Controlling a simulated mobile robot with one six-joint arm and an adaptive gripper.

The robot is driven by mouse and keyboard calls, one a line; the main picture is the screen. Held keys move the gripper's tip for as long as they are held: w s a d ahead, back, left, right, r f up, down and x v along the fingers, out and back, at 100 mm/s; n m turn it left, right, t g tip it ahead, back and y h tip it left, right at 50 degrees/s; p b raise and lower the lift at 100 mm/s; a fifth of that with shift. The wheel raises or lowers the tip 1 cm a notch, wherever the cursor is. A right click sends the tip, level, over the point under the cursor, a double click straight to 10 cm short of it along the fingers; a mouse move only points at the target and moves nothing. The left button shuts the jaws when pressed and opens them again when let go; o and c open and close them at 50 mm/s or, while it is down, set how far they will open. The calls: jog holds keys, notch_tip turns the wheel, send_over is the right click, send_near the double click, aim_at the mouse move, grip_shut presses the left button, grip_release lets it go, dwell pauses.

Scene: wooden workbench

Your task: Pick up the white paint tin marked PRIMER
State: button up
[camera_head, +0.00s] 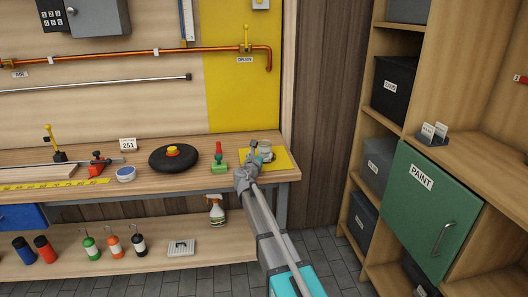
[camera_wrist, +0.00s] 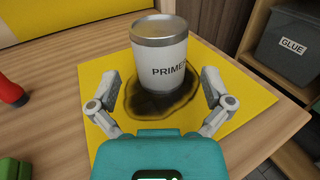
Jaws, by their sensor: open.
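The white paint tin marked PRIMER (camera_wrist: 160,68) stands upright on a yellow sheet (camera_wrist: 228,100) in the wrist view, with a dark stain around its base. It has a grey metal rim and lid. My gripper (camera_wrist: 157,92) is open, with one finger on each side of the tin's near lower part, and neither finger visibly grips it. In the head view the tin (camera_head: 265,150) stands near the right end of the workbench, and my gripper (camera_head: 254,158) is right by it, partly hiding it.
A green and red tool (camera_head: 219,160) stands left of the tin. A black disc with a red and yellow top (camera_head: 173,157) lies further left. The workbench (camera_head: 200,178) ends just right of the yellow sheet. Shelves with a grey GLUE bin (camera_wrist: 290,42) stand to the right.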

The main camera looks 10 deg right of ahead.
aim_at(264, 142)
jog(key=shift+w, duration=0.1)
jog(key=shift+x, duration=2.5)
jog(key=shift+r, duration=0.15)
jog(key=c, duration=1.1)
jog(key=shift+r+p, duration=0.15)
jog(key=shift+p, duration=0.15)
jog(key=shift+c, duration=0.2)
notch_tip(264, 142, up, 2)
jog(key=shift+r+p, duration=0.1)
jog(key=shift+p, duration=0.95)
jog(key=s+r+p, duration=1)
jog(key=s, duration=0.4)
jog(key=shift+d+r+p, duration=0.2)
jog(key=shift+r+p, duration=0.05)
jog(key=shift+p, duration=0.05)
